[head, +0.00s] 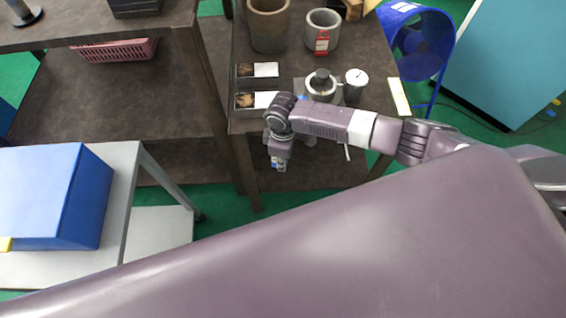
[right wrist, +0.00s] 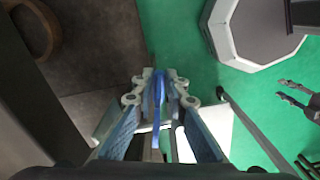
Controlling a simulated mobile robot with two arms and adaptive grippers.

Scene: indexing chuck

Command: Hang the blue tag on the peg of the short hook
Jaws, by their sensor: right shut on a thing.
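My right gripper (head: 279,164) hangs off the front edge of the brown workbench in the head view. In the right wrist view its fingertips (right wrist: 160,84) are closed on the blue tag (right wrist: 158,92), seen edge-on as a thin upright blue strip. In the head view the tag cannot be told from the gripper's own bluish parts. The short hook and its peg cannot be made out in either view. My left gripper does not show clearly.
The brown workbench (head: 246,55) carries a large grey-brown pot (head: 268,28), a smaller grey pot (head: 323,22) with a red tag (head: 322,41), and a metal cylinder (head: 355,84). A blue box (head: 55,190) sits at the left.

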